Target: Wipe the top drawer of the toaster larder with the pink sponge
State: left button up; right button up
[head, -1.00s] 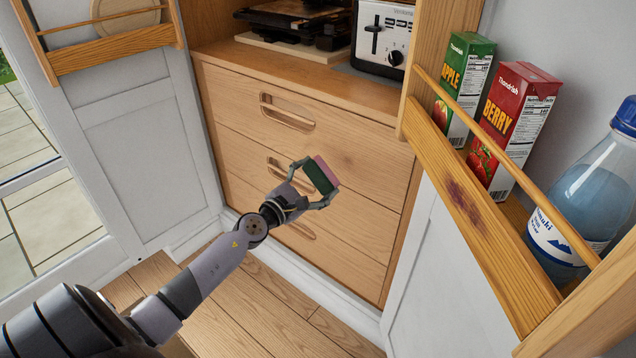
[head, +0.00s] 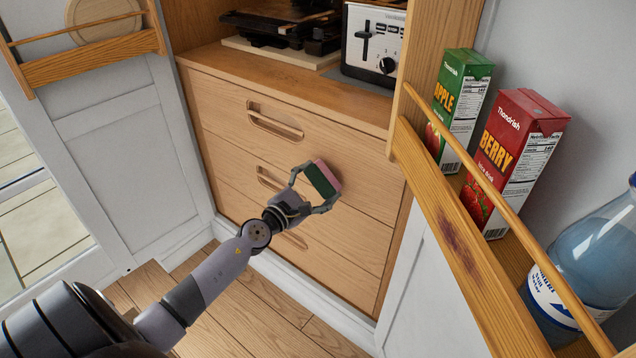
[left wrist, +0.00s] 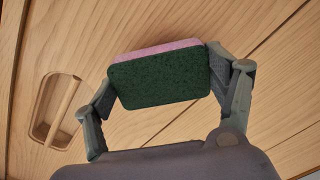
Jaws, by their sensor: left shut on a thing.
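The pink sponge (head: 322,178) has a dark green scouring side and is held in my left gripper (head: 318,188), whose fingers are shut on its two ends. In the left wrist view the sponge (left wrist: 160,75) shows its green face to the camera and its pink side toward the wooden drawer fronts. The top drawer (head: 310,140) of the toaster larder is closed, with a recessed handle (head: 274,120) at its left. The sponge is in front of the drawer's lower right part; I cannot tell whether it touches. My right gripper is not in view.
A toaster (head: 373,42) stands on the larder counter above the drawers. The right door rack (head: 455,235) has a dark reddish stain and holds an apple carton (head: 460,105), a berry carton (head: 510,160) and a water bottle (head: 590,265). The left door (head: 120,150) stands open.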

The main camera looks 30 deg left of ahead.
aim_at(331, 188)
pick_arm(q)
jog(key=shift+w, duration=0.3)
jog(key=shift+w, duration=0.35)
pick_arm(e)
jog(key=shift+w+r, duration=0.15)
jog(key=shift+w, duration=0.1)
pick_arm(q)
jog(key=shift+w, duration=0.35)
jog(key=shift+d, duration=0.15)
jog(key=shift+d+p, duration=0.35)
jog(key=shift+d, duration=0.05)
jog(key=shift+s+d+p, duration=0.15)
jog(key=shift+d+p, duration=0.25)
jog(key=shift+d, duration=0.3)
jog(key=shift+d+p, duration=0.3)
jog(key=shift+d, duration=0.5)
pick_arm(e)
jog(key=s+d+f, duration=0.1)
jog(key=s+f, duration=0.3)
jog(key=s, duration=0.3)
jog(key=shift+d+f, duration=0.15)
pick_arm(q)
jog(key=shift+c, duration=0.2)
